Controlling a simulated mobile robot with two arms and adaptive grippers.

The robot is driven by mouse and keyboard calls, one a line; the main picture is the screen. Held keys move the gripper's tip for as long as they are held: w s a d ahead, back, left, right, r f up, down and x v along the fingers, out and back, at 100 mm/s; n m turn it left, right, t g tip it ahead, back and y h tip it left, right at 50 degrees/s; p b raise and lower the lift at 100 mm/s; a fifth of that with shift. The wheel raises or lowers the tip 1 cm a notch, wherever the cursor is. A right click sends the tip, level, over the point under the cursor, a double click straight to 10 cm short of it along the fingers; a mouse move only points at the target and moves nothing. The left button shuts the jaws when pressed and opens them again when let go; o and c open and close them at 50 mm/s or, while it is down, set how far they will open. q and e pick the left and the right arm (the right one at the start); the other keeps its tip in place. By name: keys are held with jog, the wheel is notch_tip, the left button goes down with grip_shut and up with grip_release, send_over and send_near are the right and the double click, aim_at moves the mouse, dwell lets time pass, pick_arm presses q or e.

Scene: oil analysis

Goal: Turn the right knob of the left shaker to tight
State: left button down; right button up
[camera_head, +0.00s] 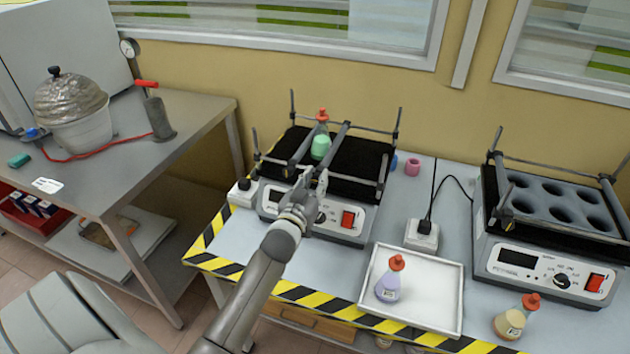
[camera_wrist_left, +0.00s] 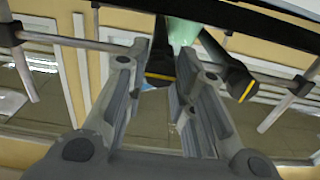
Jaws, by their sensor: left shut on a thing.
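The left shaker (camera_head: 351,187) stands on the bench, with a black platform and two clamp bars running front to back. A flask with green liquid (camera_head: 321,147) and a red cap stands between the bars. My left gripper (camera_head: 318,182) is at the front rail, at the near end of the right bar. In the left wrist view its fingers (camera_wrist_left: 160,85) are closed around a dark, yellow-marked part, which I take for the right knob (camera_wrist_left: 160,68). The fingers hide most of it, so its turn position cannot be told. Another dark, yellow-marked clamp end (camera_wrist_left: 236,80) shows beside it. My right gripper is not in view.
A white tray (camera_head: 452,308) with a purple flask (camera_head: 388,281) lies in front, right of the shaker. A second shaker (camera_head: 545,262) and a yellow flask (camera_head: 514,318) are farther right. A power socket (camera_head: 421,236) with a cable stands between the shakers.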

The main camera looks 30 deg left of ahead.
pick_arm(q)
jog(key=shift+m, duration=0.3)
jog(key=m, duration=0.4)
jog(key=shift+p, duration=0.4)
jog(key=m, duration=0.4)
jog(key=shift+f+m, duration=0.1)
jog(key=shift+m, duration=0.2)
jog(key=m, duration=0.4)
jog(key=shift+d, duration=0.1)
jog(key=m, duration=0.4)
jog(key=shift+f, duration=0.1)
jog(key=shift+m, duration=0.4)
jog(key=c, duration=1.2)
grip_release()
jog(key=shift+s, duration=0.1)
